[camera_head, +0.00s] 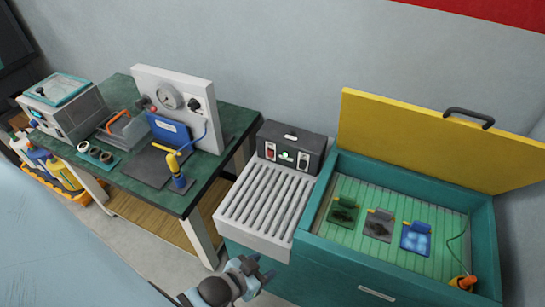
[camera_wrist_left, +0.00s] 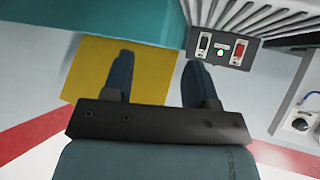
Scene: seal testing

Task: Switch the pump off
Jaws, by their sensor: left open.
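A dark control box (camera_head: 292,147) stands at the back end of the slatted grey bench. Its front carries a red switch (camera_head: 270,151), a lit green lamp (camera_head: 285,156) and a dark switch in a white frame (camera_head: 303,160). The left wrist view shows the box upside down, with the red switch (camera_wrist_left: 239,50), the green lamp (camera_wrist_left: 220,53) and the dark switch (camera_wrist_left: 204,43). I cannot tell whether this is the pump's control. My left gripper (camera_head: 260,268) is open and empty, in front of the bench and apart from the box. Its open fingers also show in the left wrist view (camera_wrist_left: 159,62).
A green table (camera_head: 215,183) at left holds a white gauge panel (camera_head: 205,130) with a red knob and a dark dial. A teal chest (camera_head: 485,235) with its yellow lid (camera_head: 425,140) raised stands at right. The slatted bench top (camera_head: 262,205) is clear.

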